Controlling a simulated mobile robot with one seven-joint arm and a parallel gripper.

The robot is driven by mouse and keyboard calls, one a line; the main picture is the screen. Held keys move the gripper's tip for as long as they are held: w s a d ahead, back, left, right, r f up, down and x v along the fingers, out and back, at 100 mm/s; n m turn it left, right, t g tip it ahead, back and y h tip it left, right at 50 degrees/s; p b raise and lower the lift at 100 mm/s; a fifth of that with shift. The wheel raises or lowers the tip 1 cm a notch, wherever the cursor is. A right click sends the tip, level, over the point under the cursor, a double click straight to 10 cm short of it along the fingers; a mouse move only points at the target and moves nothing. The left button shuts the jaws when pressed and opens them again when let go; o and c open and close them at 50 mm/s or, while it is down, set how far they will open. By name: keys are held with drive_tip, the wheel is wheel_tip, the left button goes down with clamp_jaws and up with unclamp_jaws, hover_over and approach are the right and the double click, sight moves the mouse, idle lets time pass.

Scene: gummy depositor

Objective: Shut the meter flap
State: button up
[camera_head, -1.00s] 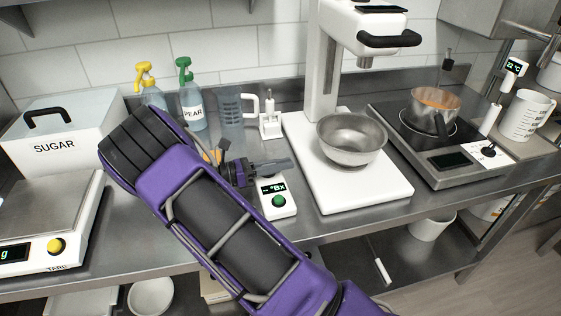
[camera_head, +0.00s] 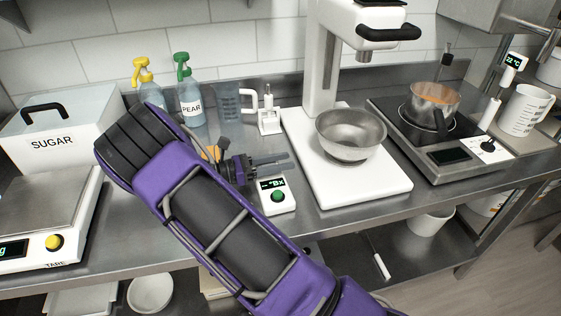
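The meter (camera_head: 277,196) is a small white box on the steel bench, with a dark display reading "°Bx" and a green round button. Whether the fingers touch the meter cannot be told. The fingers look close together, but the gap is too small to judge. My purple arm covers the bench to the left of the meter.
A white stand (camera_head: 390,192) with a metal bowl (camera_head: 351,140) is close on the right. A clear jug (camera_head: 228,108), a small white holder (camera_head: 268,118) and spray bottles (camera_head: 190,100) stand behind. A scale (camera_head: 35,215) is at left, a hot plate (camera_head: 470,160) at right.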

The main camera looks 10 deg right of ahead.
wheel_tip(320, 180, up, 10)
drive_tip(key=shift+p, duration=0.4)
idle(0.3)
